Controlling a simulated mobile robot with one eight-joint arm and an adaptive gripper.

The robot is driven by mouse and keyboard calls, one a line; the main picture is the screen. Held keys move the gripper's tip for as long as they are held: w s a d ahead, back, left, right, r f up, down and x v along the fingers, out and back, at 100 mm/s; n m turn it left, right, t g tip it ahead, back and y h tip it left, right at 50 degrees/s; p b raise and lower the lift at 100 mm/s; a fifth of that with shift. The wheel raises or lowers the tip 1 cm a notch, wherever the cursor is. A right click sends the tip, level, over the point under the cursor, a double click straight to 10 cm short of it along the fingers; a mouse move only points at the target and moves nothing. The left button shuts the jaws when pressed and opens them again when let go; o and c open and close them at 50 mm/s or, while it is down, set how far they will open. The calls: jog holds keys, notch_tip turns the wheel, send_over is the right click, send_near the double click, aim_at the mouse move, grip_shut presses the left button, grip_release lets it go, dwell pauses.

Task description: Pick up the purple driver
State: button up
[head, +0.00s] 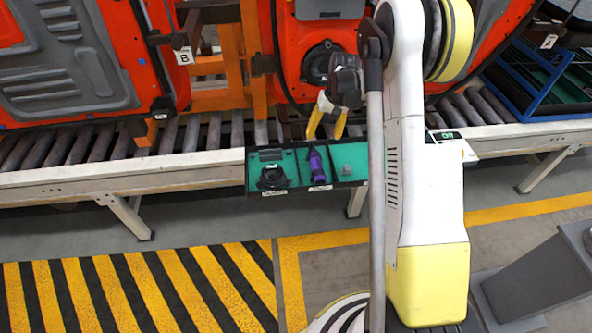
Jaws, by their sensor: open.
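The purple driver (317,166) lies in the middle compartment of a green-lined tray (293,155), its long side running roughly toward and away from me. My gripper (327,128) hangs just beyond and above the tray's back edge, with its yellow fingers spread apart and nothing between them. It is a little to the right of the driver's far end and apart from it. Part of the tray's right side is hidden behind my arm.
A black item (272,178) lies in the tray's left compartment and a small grey-green one (347,171) in the right. The roller conveyor (90,145) runs behind, carrying orange-red doors (75,60). A blue rack (530,85) stands at right. Striped floor (140,290) in front is clear.

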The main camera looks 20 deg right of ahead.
aim_at(317, 161)
jog(key=f, duration=0.3)
jog(key=f+b, duration=0.1)
jog(key=f, duration=0.3)
jog(key=a+f+b, duration=0.1)
jog(key=f, duration=0.2)
jog(key=shift+w+f, duration=0.4)
jog(key=f+b, duration=0.2)
jog(key=f, duration=0.1)
jog(key=f+b, duration=0.1)
jog(key=f, duration=0.1)
jog(key=shift+a+f, duration=0.25)
jog(key=shift+r, duration=0.1)
grip_shut()
